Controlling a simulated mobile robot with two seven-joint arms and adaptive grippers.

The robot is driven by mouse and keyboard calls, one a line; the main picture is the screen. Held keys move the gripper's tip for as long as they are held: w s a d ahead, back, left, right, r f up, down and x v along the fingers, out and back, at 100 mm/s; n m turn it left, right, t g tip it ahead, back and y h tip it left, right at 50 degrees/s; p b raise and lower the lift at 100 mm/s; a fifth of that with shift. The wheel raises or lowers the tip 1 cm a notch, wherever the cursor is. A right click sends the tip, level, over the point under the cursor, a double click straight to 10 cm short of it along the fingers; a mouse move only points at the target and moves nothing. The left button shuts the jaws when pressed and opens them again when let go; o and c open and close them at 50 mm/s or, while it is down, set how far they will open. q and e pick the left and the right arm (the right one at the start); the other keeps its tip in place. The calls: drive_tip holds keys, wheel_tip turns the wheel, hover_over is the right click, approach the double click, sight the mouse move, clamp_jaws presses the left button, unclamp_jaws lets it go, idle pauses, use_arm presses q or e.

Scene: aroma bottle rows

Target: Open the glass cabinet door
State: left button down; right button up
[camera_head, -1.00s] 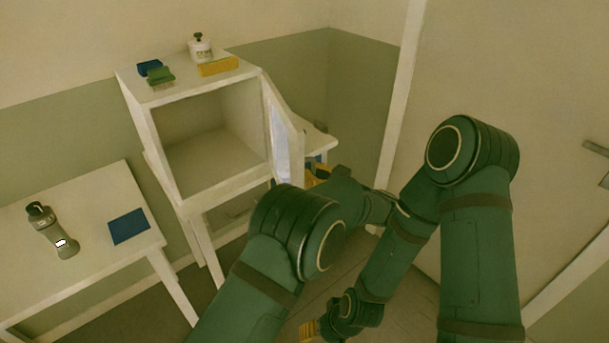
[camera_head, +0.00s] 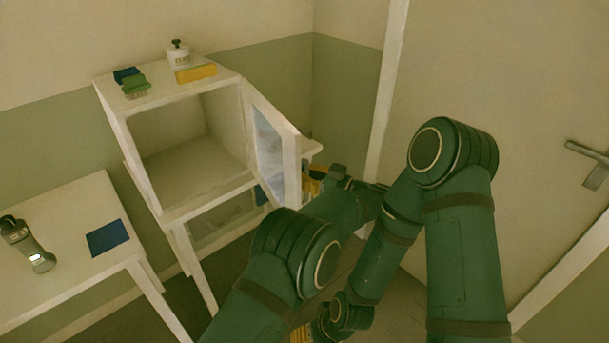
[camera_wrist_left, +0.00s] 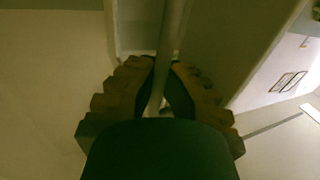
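The white cabinet (camera_head: 121,128) stands with its front open and its inside empty. Its glass door (camera_head: 270,150) is hinged on the right and stands swung far out, with its inner side showing. My left gripper (camera_head: 314,182) is at the outer side of the door's free edge, partly hidden by my arm. In the left wrist view, the yellow-brown fingers (camera_wrist_left: 158,75) close in from both sides around a pale door handle (camera_wrist_left: 172,35). My right gripper (camera_head: 301,334) hangs low at the bottom edge, mostly hidden and apart from the door.
A white bottle (camera_head: 179,56), a yellow box (camera_head: 196,73), a green brush (camera_head: 134,84) and a blue item (camera_head: 126,74) sit on the cabinet top. A room door (camera_head: 500,70) stands right.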

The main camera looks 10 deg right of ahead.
sight(307, 160)
use_arm(q)
drive_tip(key=c, duration=1.1)
unclamp_jaws()
drive_tip(key=shift+s+d+f, duration=0.2)
drive_tip(key=shift+s+d, duration=0.05)
drive_tip(key=shift+c, duration=0.2)
drive_tip(key=shift+o, duration=0.6)
drive_tip(key=shift+d+r, duration=0.1)
drive_tip(key=shift+w+a+r, duration=0.1)
drive_tip(key=shift+a, duration=0.1)
wheel_tip(307, 160, up, 10)
drive_tip(key=shift+f, duration=0.1)
